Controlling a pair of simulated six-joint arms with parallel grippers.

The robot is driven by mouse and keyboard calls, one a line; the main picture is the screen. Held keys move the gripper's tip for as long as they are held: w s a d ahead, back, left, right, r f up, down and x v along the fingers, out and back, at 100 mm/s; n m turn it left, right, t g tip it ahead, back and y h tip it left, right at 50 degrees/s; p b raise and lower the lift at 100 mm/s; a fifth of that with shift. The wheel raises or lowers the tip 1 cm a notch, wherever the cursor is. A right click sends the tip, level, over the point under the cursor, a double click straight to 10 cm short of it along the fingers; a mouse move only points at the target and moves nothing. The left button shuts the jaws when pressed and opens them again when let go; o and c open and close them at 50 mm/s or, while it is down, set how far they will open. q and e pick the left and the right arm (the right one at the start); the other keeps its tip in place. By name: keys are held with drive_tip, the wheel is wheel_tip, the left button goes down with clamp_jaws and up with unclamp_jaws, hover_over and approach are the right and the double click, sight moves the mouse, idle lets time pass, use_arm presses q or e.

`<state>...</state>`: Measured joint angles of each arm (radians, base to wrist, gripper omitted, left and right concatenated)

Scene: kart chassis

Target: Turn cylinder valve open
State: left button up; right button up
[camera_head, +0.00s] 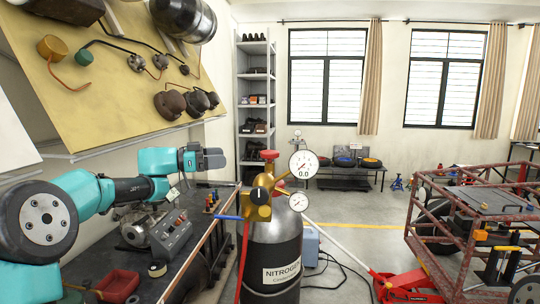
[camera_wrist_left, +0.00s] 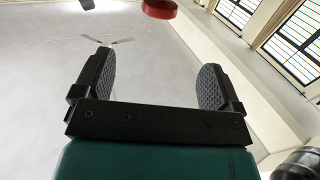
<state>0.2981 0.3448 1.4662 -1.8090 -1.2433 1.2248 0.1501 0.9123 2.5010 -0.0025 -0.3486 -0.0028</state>
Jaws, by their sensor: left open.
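A dark nitrogen cylinder (camera_head: 273,250) with a white label stands upright on the floor beside the workbench. A red valve handwheel (camera_head: 269,155) sits on top of its brass valve. It also shows, cut by the top edge, in the left wrist view (camera_wrist_left: 160,8). A brass regulator (camera_head: 257,205) with a black knob carries two dial gauges; the larger gauge (camera_head: 303,164) reads 0.0. My left gripper (camera_head: 219,158) is left of the handwheel, at about its height in the picture and apart from it. In the left wrist view its fingers (camera_wrist_left: 152,82) are open and empty.
The dark workbench (camera_head: 215,240) holds a grey control box (camera_head: 170,235) and a red tray (camera_head: 117,285). A blue lever and red hose are at the regulator. A tan panel (camera_head: 100,90) hangs above my arm.

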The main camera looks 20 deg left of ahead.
sight(270, 151)
use_arm(q)
drive_tip(key=x, duration=1.6)
drive_tip(key=shift+w, duration=0.1)
drive_tip(key=shift+c, duration=0.3)
drive_tip(key=c, duration=0.8)
drive_tip(key=shift+c, duration=0.2)
drive_tip(key=shift+r+n+t, duration=0.15)
drive_tip(key=shift+n+t, duration=0.15)
drive_tip(key=shift+t, duration=0.1)
drive_tip(key=shift+d+r+n+t+y, duration=0.1)
drive_tip(key=shift+r+n+t+y, duration=0.05)
drive_tip(key=shift+n+t+y, duration=1.75)
drive_tip(key=shift+t+y, duration=0.4)
drive_tip(key=shift+y, duration=0.1)
